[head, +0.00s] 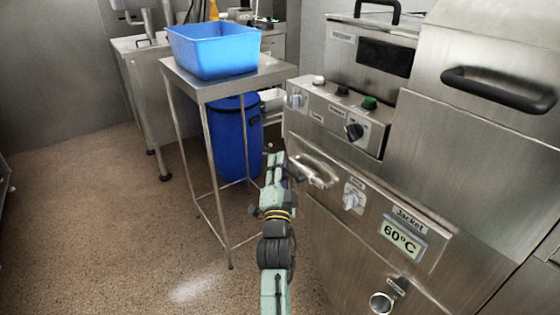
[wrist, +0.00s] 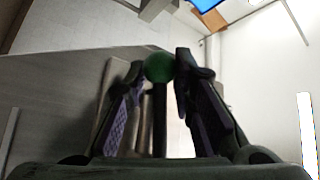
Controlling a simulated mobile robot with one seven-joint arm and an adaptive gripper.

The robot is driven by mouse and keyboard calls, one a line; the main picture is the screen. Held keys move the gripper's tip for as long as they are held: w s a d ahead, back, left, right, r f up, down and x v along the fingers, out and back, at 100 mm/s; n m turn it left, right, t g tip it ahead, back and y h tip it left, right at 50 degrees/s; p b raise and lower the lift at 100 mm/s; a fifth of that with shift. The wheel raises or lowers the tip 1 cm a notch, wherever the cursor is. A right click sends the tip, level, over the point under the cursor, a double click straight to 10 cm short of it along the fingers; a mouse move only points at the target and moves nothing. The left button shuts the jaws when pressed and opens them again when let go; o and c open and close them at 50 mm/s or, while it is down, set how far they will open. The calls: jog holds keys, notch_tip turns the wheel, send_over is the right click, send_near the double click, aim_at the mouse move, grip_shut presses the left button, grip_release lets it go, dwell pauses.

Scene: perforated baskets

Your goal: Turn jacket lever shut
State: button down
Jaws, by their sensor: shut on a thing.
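In the wrist view a green ball knob (wrist: 159,67) tops a thin dark rod, which I take to be the jacket lever. My gripper (wrist: 158,75) has a dark finger on each side of the ball and is shut on it. In the head view my gripper (head: 276,166) is at the left end of the machine's front, beside a bent metal pipe or handle (head: 318,172). The ball is hidden or too small to make out there. The "Jacket" label (head: 410,220) and its 60°C display (head: 402,238) are further right on the front panel.
A steel stand (head: 235,88) holding a blue tub (head: 215,52) is left of the machine, with a blue drum (head: 236,140) behind it. A rotary knob (head: 352,199) is right of my gripper. The floor (head: 90,220) at left is clear.

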jog(key=c, duration=1.7)
grip_release()
jog(key=shift+s, duration=0.1)
jog(key=v, duration=1.1)
jog(key=shift+s+f, duration=0.15)
jog(key=shift+s, duration=0.25)
jog(key=shift+c, duration=0.4)
